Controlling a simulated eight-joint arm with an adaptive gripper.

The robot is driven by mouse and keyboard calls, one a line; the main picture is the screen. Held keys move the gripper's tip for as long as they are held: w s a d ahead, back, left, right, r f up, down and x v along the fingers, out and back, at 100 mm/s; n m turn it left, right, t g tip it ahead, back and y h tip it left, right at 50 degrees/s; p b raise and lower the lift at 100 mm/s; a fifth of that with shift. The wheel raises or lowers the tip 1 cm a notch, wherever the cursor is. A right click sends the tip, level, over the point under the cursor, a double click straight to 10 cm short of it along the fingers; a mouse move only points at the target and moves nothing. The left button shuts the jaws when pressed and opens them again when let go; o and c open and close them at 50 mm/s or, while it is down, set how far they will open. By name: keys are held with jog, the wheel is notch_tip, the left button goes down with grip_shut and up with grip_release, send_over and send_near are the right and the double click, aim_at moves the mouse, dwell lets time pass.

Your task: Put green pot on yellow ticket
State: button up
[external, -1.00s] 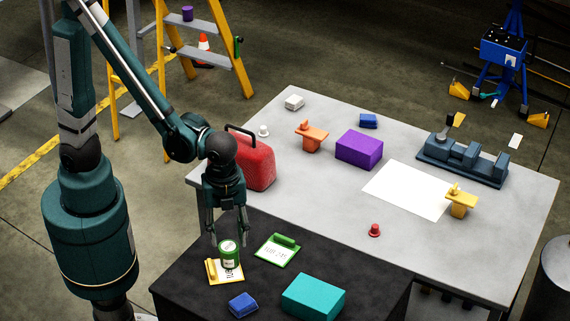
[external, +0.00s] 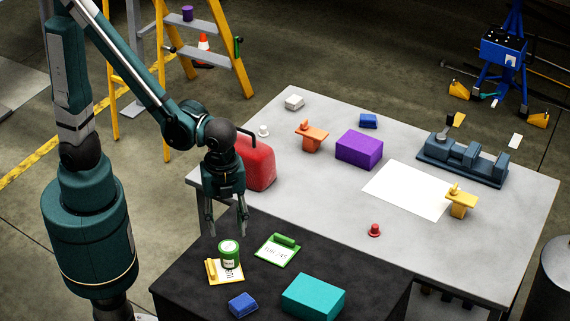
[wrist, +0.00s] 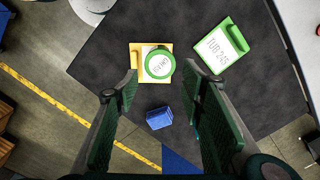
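The green pot (external: 229,255) with a white label stands upright on the yellow ticket (external: 213,271), on the black table section. In the wrist view the pot (wrist: 159,63) covers part of the yellow ticket (wrist: 136,49), towards its right side. My gripper (external: 227,228) is above and behind the pot, apart from it. In the wrist view its two fingers (wrist: 160,84) are spread wide with nothing between them, so it is open and empty.
A green ticket (external: 278,250) lies right of the pot. A blue block (external: 243,305) and a teal box (external: 314,297) are in front. A red can (external: 257,163) stands behind my gripper on the grey table.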

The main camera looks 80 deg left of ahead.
jog(key=shift+a, duration=0.1)
dwell(0.3)
jog(key=shift+w+a+r+n, duration=0.3)
jog(key=shift+a+r, duration=0.15)
jog(key=a+r+n+t, duration=0.2)
jog(key=a+r+n, duration=0.3)
jog(key=a, duration=0.4)
jog(key=a+r+n+t, duration=0.2)
jog(key=a+r+n, duration=0.3)
jog(key=a, duration=0.4)
jog(key=a+r+n+t, duration=0.3)
jog(key=a+r+n, duration=0.2)
jog(key=a, duration=0.5)
jog(key=shift+w+r+n, duration=0.25)
jog(key=shift+r+n, duration=0.1)
jog(key=shift+n, duration=0.85)
